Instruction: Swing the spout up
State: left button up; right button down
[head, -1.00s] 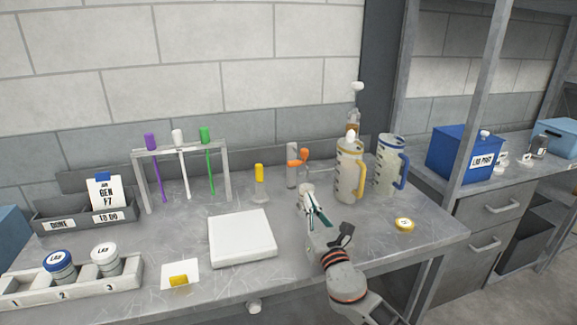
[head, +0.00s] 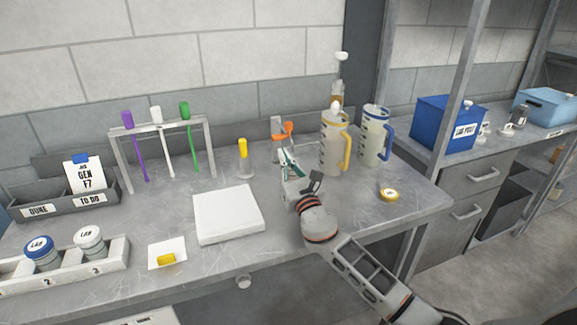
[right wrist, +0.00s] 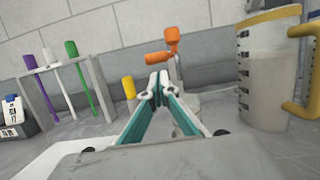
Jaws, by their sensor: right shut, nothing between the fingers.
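A grey upright fixture (head: 276,127) with orange parts stands at the back of the bench; its orange arm (head: 288,128) is the likeliest spout. In the right wrist view an orange knob (right wrist: 172,48) stands up, and an orange piece (right wrist: 154,59) points left beside it. My right gripper (head: 284,157) is in front of the fixture, pointing toward it. Its teal-sided fingers (right wrist: 157,88) are shut and empty, with the tips below the orange parts in the right wrist view. The fingers hide part of the fixture's lower body. Contact cannot be told. My left gripper is not in view.
A yellow-trimmed jug (head: 334,150) stands close right of the gripper, with a blue-trimmed jug (head: 374,136) beyond. A yellow-capped tube (head: 243,157) stands to the left, near the tube rack (head: 211,147). A white pad (head: 228,214) lies at front left.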

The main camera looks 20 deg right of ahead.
jog(key=x, duration=0.4)
jog(key=shift+w, duration=0.1)
dwell(0.3)
jog(key=shift+r, duration=0.15)
